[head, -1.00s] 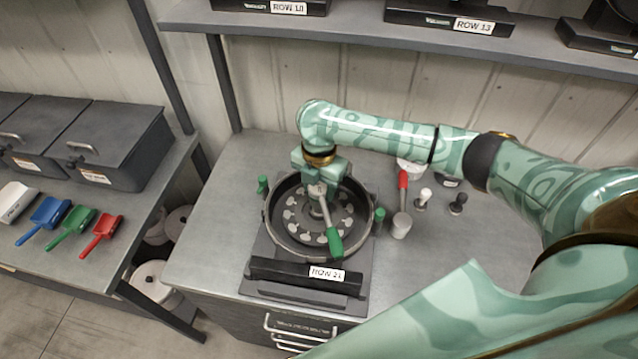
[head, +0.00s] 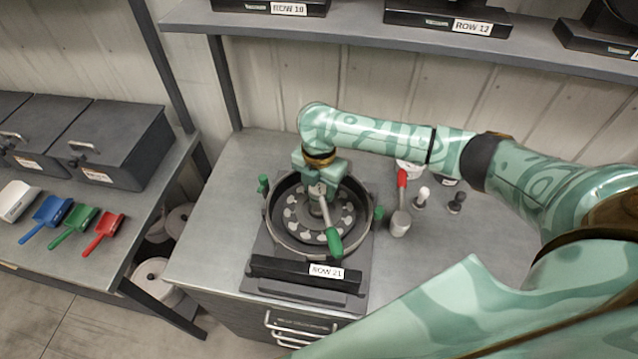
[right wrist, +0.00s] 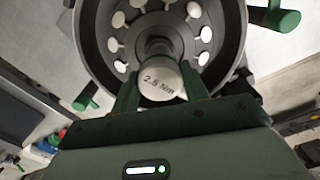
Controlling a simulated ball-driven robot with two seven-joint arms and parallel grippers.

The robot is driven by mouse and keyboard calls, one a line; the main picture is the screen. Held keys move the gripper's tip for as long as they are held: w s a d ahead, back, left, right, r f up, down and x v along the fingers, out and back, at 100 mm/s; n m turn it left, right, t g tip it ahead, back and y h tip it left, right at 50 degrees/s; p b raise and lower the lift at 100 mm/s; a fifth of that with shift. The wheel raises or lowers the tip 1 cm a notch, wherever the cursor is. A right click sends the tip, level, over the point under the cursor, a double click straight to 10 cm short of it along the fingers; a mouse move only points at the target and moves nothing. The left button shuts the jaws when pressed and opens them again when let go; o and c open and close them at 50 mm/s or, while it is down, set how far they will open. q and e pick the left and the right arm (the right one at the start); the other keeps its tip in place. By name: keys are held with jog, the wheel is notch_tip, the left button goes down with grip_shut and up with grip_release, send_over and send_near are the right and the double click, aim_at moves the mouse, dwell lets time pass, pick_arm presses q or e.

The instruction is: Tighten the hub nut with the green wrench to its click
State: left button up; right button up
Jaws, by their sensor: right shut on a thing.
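The seed meter (head: 276,228) is a round dark housing with a ring of pale seed cups, on a base labelled ROW 21. The green wrench (head: 334,242) has its head over the hub at the middle and its green handle pointing toward the front rim. My right gripper (head: 319,184) comes down from above and is shut on the wrench's silver head. In the right wrist view the head (right wrist: 160,82), marked 2.5 Nm, sits between the two fingers. The hub nut is hidden beneath it. My left gripper is not in view.
Green knobs (head: 263,185) stand at the housing's sides. Right of it are a red-handled tool (head: 402,180), a grey cup (head: 400,224), and a white (head: 422,196) and a black (head: 457,202) small piece. Coloured scoops (head: 75,220) and dark bins lie on the left bench. A shelf runs behind.

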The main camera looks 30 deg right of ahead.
jog(key=shift+f+p, duration=0.35)
jog(key=shift+f, duration=0.45)
dwell(1.2)
jog(key=shift+f, duration=0.25)
dwell(0.5)
jog(key=o, duration=1.9)
jog(key=shift+o, duration=0.2)
notch_tip(320, 180, up, 6)
jog(key=p, duration=0.8)
